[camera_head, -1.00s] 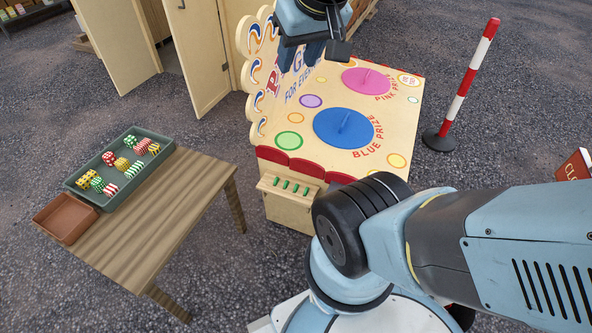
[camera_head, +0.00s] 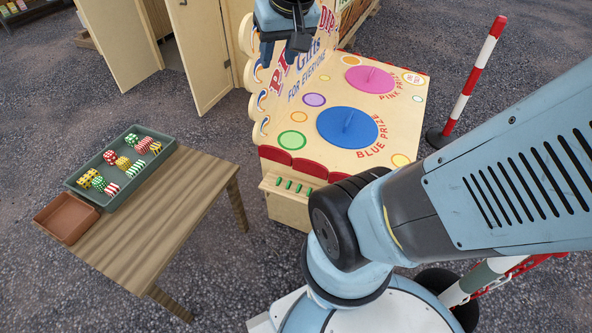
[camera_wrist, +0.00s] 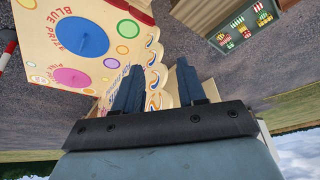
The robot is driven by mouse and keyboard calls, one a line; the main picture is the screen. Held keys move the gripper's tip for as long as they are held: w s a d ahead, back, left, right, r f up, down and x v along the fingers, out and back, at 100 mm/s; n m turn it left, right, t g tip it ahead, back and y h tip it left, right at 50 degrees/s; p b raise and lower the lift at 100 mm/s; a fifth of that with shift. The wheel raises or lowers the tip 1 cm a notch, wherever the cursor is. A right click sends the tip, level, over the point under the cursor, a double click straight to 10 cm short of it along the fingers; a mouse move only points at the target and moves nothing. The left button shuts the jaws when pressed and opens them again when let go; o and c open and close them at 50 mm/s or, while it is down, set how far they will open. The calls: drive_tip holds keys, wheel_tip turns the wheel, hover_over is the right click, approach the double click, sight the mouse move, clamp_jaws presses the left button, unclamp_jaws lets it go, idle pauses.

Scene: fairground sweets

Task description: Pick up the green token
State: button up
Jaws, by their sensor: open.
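Several small green pieces (camera_head: 289,186) sit in a row on the narrow wooden ledge at the front of the prize stall (camera_head: 380,155). They are too small to tell whether one is the green token. A grey-green tray (camera_head: 110,207) on the wooden table holds patterned pieces, some green and white; it also shows in the wrist view (camera_wrist: 238,48). My gripper (camera_head: 287,50) is high above the stall's back left side, well away from ledge and tray. In the wrist view my gripper (camera_wrist: 159,85) has its two dark fingers apart, with nothing between them.
A brown open box (camera_head: 66,219) stands beside the tray on the table (camera_head: 180,220). The stall top has blue (camera_head: 347,127) and pink (camera_head: 370,79) discs with upright fins. A red-white post (camera_head: 470,85) stands behind right. Gravel lies clear between table and stall.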

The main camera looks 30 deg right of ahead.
drive_tip(key=w+d+f+m+g, duration=0.1)
drive_tip(key=w+d+f+m, duration=0.15)
drive_tip(key=w+f, duration=0.75)
drive_tip(key=m+g, duration=0.4)
drive_tip(key=m, duration=0.3)
hover_over(310, 189)
wheel_tip(310, 189, down, 40)
drive_tip(key=f, duration=0.5)
drive_tip(key=w+f, duration=0.1)
drive_tip(key=f, duration=0.1)
drive_tip(key=shift+a+f, duration=0.25)
drive_tip(key=shift+f, duration=0.05)
drive_tip(key=shift+s+d+f, duration=0.1)
drive_tip(key=shift+s+f, duration=0.1)
drive_tip(key=shift+f, duration=0.75)
drive_tip(key=shift+s+d+f, duration=0.1)
drive_tip(key=shift+s+f, duration=0.1)
drive_tip(key=shift+f, duration=1.5)
drive_tip(key=shift+c, duration=0.2)
clamp_jaws()
